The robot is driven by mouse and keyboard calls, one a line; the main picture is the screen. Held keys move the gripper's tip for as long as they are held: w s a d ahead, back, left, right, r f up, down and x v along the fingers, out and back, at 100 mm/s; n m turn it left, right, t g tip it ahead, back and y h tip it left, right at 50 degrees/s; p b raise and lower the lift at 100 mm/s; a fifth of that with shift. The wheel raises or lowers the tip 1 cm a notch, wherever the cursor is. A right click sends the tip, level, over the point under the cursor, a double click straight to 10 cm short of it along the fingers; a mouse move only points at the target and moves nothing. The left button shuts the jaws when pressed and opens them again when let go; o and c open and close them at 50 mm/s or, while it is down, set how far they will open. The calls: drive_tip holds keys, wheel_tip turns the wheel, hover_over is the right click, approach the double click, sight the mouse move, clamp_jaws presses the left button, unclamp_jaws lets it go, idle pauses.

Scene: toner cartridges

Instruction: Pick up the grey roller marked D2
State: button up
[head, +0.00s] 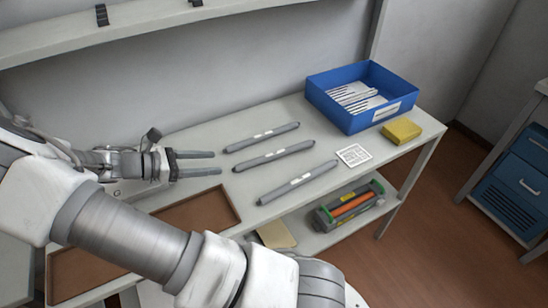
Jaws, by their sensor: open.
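Three grey rollers lie side by side on the pale table, each with small white labels. The back roller (262,138), the middle roller (273,157) and the front roller (298,183) are apart from one another. The label text is too small to read, so I cannot tell which is D2. My gripper (217,163) is open and empty, left of the rollers. Its two dark fingers point right, towards the left ends of the back and middle rollers, without visible contact.
A blue bin (345,119) with white items stands at the back right, beside a yellow block (401,131). A white printed card (354,155) lies right of the rollers. A brown flat area (232,212) is at front left. A cartridge (348,207) sits on the lower shelf.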

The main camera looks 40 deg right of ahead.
sight(252, 161)
drive_tip(key=b+x, duration=0.1)
drive_tip(key=x, duration=0.6)
drive_tip(key=shift+s+r+b+x, duration=0.15)
drive_tip(key=shift+b+x, duration=0.25)
drive_tip(key=shift+x, duration=0.95)
drive_tip(key=shift+s+r+b+x, duration=0.1)
drive_tip(key=shift+b+x, duration=0.3)
drive_tip(key=shift+x, duration=0.9)
drive_tip(key=shift+c, duration=0.3)
clamp_jaws()
